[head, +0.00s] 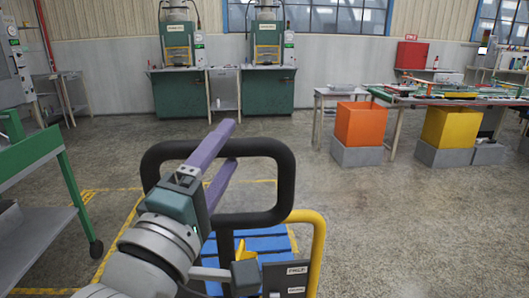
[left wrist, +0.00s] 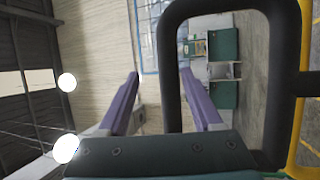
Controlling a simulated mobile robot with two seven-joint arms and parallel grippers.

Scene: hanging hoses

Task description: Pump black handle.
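The black handle (head: 286,182) is a rounded loop in the lower middle of the head view. It fills the right half of the left wrist view (left wrist: 170,65). My left gripper (head: 230,143) has purple fingers and reaches in from the lower left. Its fingers are spread apart, with the loop's top bar between them in the head view. In the left wrist view the bar passes between the fingers (left wrist: 159,74), with a gap beside the left finger. I cannot tell whether the right finger touches the bar. My right gripper is not in view.
Below the handle are a yellow bent tube (head: 318,245), a blue slatted platform (head: 258,244) and a labelled dark panel (head: 290,278). A green cart (head: 35,150) stands left. Green machines (head: 180,92), orange bin (head: 361,124) and yellow bin (head: 450,128) stand farther back. Open floor lies right.

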